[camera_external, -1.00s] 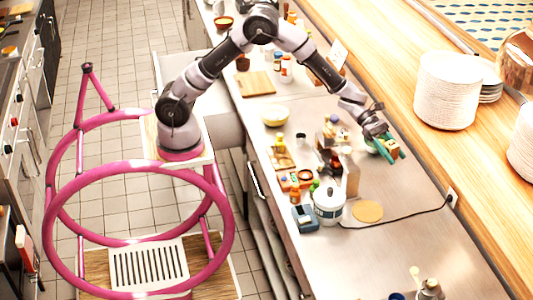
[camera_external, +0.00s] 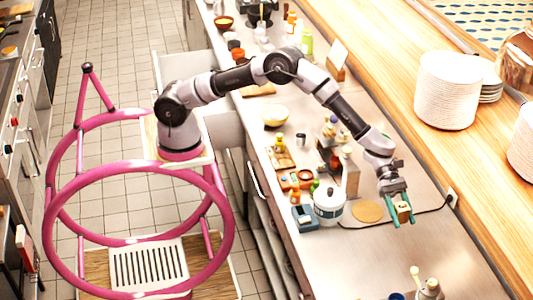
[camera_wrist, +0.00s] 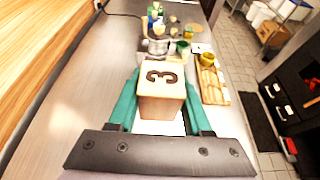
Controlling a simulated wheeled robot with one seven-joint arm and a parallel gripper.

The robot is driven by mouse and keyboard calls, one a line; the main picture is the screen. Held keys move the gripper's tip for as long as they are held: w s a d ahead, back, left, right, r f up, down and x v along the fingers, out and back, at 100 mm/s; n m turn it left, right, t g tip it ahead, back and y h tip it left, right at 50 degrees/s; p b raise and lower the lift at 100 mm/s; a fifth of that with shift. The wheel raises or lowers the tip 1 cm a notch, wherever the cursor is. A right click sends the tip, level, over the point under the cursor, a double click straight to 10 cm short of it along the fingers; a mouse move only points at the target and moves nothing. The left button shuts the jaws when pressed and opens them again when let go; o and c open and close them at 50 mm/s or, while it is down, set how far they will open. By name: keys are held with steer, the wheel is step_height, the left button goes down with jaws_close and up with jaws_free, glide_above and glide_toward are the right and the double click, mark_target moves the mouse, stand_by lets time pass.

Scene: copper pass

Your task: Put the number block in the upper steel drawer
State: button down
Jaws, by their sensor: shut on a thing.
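The number block (camera_wrist: 162,105) is a pale wooden cube with a dark 3 on its face. My gripper (camera_external: 403,216) is shut on it, with green fingers on either side. In the external view the block (camera_external: 404,209) is above the steel counter, right of the round wooden board. An open steel drawer (camera_external: 228,128) juts from the counter's left side, beside my arm's base. My arm hides part of it, and I cannot tell which level it is or see well inside.
A white pot (camera_external: 328,203), a blue container (camera_external: 304,218) and several bottles and jars crowd the counter left of my gripper. A round board (camera_external: 367,211) and a black cord lie nearby. Plate stacks (camera_external: 446,90) stand on the wooden ledge. The counter's front part is mostly clear.

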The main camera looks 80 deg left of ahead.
mark_target(391, 265)
step_height(391, 265, down, 19)
steer(key=shift+f, duration=0.1)
stand_by(0.4)
steer(key=shift+c, duration=1.7)
jaws_free()
steer(key=shift+f, duration=0.1)
